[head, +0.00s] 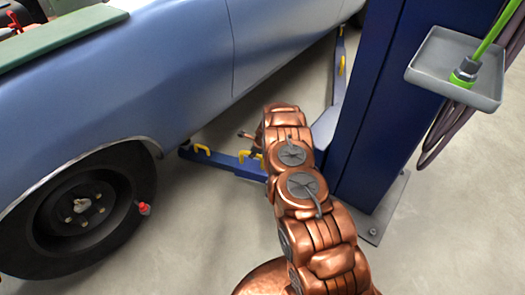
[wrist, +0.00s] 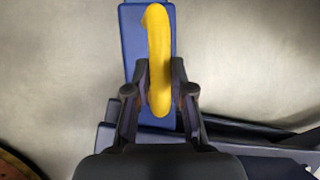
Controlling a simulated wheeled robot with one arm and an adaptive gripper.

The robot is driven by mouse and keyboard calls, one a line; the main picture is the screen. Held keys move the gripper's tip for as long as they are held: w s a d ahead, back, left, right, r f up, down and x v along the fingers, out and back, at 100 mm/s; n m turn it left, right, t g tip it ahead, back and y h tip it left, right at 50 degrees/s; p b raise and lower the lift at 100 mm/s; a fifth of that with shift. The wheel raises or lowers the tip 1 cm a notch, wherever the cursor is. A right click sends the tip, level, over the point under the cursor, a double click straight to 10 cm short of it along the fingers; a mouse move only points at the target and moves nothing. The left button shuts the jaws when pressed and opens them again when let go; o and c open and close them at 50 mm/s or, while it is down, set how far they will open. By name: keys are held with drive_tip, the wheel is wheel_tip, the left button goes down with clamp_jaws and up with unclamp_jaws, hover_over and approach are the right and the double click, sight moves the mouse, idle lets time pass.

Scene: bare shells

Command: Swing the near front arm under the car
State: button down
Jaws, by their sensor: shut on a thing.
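The blue car (head: 180,60) stands at the left in the head view, its front wheel (head: 85,210) near the lower left. The near front arm (head: 225,160) of the lift is a blue bar low at the foot of the post, with yellow handles on it. Its outer end lies by the car's lower edge. In the wrist view, my gripper (wrist: 160,95) is shut on a yellow handle (wrist: 159,50) that stands on the blue arm (wrist: 133,60). In the head view my copper arm hides the gripper and part of the lift arm.
The blue lift post (head: 375,100) stands on a grey base plate (head: 385,215) right of my arm. A grey tray (head: 455,65) with a green fitting is fixed to it, and dark hoses hang beside it. Another blue lift arm (head: 340,75) lies behind. Bare floor (head: 195,225) lies between wheel and arm.

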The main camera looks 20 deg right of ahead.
drive_tip(key=shift+w+d, duration=0.3)
drive_tip(key=shift+d, duration=0.05)
drive_tip(key=shift+r, duration=0.1)
drive_tip(key=c, duration=1)
unclamp_jaws()
drive_tip(key=shift+v, duration=5.9)
drive_tip(key=shift+s+a, duration=0.1)
